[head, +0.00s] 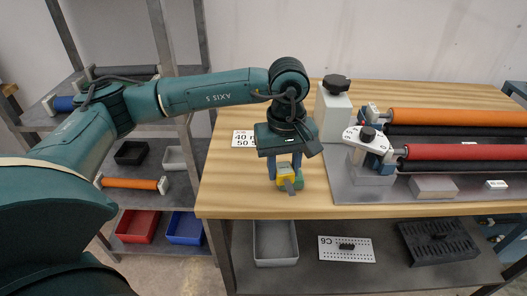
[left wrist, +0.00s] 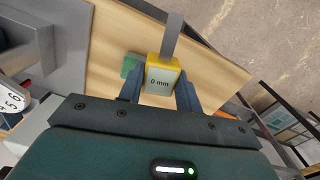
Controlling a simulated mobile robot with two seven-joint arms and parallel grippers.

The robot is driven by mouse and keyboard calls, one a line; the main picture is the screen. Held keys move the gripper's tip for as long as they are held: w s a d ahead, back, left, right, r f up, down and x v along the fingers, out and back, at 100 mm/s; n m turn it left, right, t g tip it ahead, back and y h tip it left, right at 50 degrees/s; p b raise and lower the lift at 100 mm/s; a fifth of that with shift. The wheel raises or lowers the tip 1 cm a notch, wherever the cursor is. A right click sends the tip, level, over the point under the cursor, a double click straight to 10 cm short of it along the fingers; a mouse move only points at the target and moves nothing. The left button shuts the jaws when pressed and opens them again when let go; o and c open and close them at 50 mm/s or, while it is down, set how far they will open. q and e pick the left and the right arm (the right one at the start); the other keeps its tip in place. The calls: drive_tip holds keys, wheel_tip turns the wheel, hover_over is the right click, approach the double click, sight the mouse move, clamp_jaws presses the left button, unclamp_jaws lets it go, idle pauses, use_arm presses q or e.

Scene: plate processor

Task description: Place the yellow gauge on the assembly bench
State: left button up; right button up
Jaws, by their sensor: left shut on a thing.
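The yellow gauge (head: 286,183) is between the fingers of my left gripper (head: 284,170), which is shut on it. It is over the front part of the wooden assembly bench (head: 235,180). In the left wrist view the gauge (left wrist: 155,78) shows a display reading "0 mm" and a grey bar sticking out from it. I cannot tell whether it touches the bench top. A green block (head: 299,181) is right beside the gauge and partly hidden by it. My right gripper is not in view.
A grey plate with an orange roller (head: 455,117) and a red roller (head: 460,151) fills the bench's right side. A white block with a black knob (head: 333,110) stands behind the gripper. A label card (head: 244,138) lies behind left. The bench's front left is clear.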

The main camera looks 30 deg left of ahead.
use_arm(q)
drive_tip(key=n, duration=0.2)
drive_tip(key=a+n, duration=0.1)
drive_tip(key=n, duration=0.1)
drive_tip(key=r+n+p, duration=0.1)
drive_tip(key=n, duration=0.1)
drive_tip(key=shift+w+a, duration=0.2)
drive_tip(key=shift+a, duration=0.05)
drive_tip(key=a+n+p, duration=0.1)
drive_tip(key=n, duration=0.5)
drive_tip(key=n+p, duration=0.4)
drive_tip(key=n, duration=1.8)
approach(253, 181)
wheel_tip(253, 181, down, 6)
drive_tip(key=shift+d+f, duration=0.1)
drive_tip(key=shift+f, duration=0.05)
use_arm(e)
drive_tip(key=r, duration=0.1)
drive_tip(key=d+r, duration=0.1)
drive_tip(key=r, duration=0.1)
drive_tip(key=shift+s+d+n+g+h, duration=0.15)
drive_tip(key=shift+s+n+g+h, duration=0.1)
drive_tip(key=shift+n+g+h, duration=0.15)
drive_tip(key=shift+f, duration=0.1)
